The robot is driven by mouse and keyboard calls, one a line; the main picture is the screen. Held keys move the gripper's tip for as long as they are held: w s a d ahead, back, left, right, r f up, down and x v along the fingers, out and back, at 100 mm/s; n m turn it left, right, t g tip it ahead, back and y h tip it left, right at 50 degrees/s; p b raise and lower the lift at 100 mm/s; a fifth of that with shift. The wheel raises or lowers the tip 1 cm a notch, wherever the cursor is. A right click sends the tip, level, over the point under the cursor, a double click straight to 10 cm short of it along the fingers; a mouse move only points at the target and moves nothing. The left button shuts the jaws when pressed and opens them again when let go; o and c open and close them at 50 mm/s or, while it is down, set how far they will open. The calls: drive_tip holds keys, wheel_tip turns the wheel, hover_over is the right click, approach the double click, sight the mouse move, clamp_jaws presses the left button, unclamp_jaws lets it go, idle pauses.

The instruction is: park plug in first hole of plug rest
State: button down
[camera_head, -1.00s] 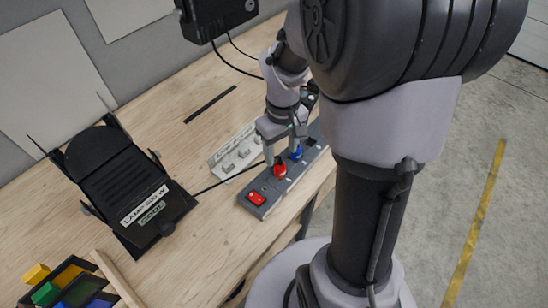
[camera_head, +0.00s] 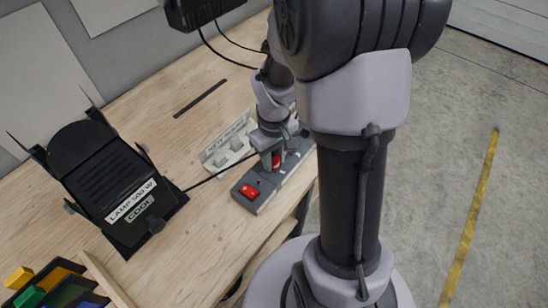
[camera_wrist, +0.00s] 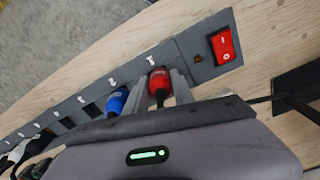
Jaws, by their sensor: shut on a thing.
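My gripper (camera_head: 275,164) is shut on the red plug (camera_wrist: 160,80) at the grey power strip (camera_head: 262,186), one finger on each side of it. In the wrist view the red plug stands at the strip's socket row, near the switch end; whether it is fully seated cannot be told. The blue plug (camera_wrist: 117,100) is beside it in the strip, outside the fingers. A pale labelled rack (camera_head: 228,150), which seems to be the plug rest, lies just behind the strip on the bench. My gripper hides part of it, and its holes are not clear.
A red rocker switch (camera_head: 249,190) is at the strip's near end. A black lamp (camera_head: 110,185) stands at the left, its cable (camera_head: 208,180) running toward the strip. A bin of coloured blocks (camera_head: 50,285) is at lower left.

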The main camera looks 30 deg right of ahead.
sight(274, 156)
drive_tip(key=c, duration=1.8)
unclamp_jaws()
clamp_jaws()
drive_tip(key=shift+r+p, duration=2.2)
drive_tip(key=shift+r, duration=0.4)
drive_tip(key=shift+f, duration=0.15)
